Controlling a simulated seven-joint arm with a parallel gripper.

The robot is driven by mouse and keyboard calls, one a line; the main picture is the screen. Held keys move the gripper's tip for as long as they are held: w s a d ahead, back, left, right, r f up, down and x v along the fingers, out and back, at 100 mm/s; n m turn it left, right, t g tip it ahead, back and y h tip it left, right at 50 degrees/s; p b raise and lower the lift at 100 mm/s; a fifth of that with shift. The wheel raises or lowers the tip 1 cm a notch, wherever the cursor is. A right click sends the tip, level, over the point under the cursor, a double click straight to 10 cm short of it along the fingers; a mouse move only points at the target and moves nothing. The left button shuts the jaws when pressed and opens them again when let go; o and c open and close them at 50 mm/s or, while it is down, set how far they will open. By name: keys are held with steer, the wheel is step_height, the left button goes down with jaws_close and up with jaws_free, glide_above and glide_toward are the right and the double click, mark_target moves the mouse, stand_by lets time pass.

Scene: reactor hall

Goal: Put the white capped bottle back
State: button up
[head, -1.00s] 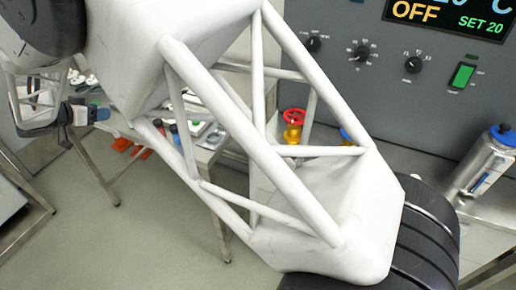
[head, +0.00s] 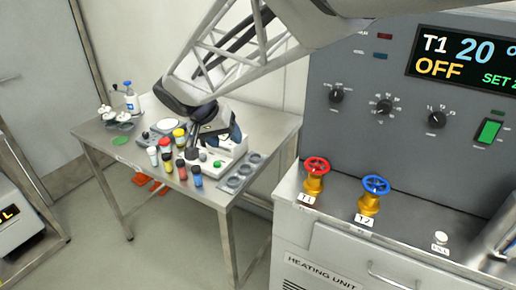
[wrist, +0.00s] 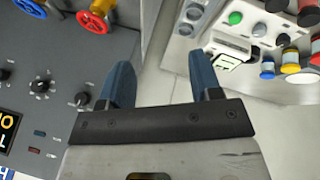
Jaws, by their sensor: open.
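The white-capped bottle (head: 153,156) stands upright at the left end of a row of small capped bottles on the steel side table (head: 110,150) in the head view. I cannot pick it out for sure in the wrist view. My gripper (wrist: 162,70) is open in the wrist view, its two blue fingers apart with only floor and table edge between them. In the head view my gripper (head: 222,135) is partly hidden by its own wrist, above the back of the table, to the right of the white-capped bottle and apart from it.
Other bottles, including a blue one (head: 196,176), stand close beside it. A white device with a green button (head: 217,163) and a grey holder with round recesses (head: 240,172) lie at right. The heating unit (head: 335,250) carries red (head: 316,168) and blue (head: 375,186) valve wheels.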

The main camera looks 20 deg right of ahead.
steer(key=s+d+f+n+y, duration=0.1)
steer(key=s+d, duration=0.4)
steer(key=s, duration=0.7)
steer(key=s+d+f+n+y, duration=0.1)
steer(key=s+d+n+y, duration=0.2)
steer(key=s, duration=1)
steer(key=shift+d+n+y, duration=0.3)
steer(key=shift+d+y, duration=0.3)
steer(key=shift+d, duration=0.35)
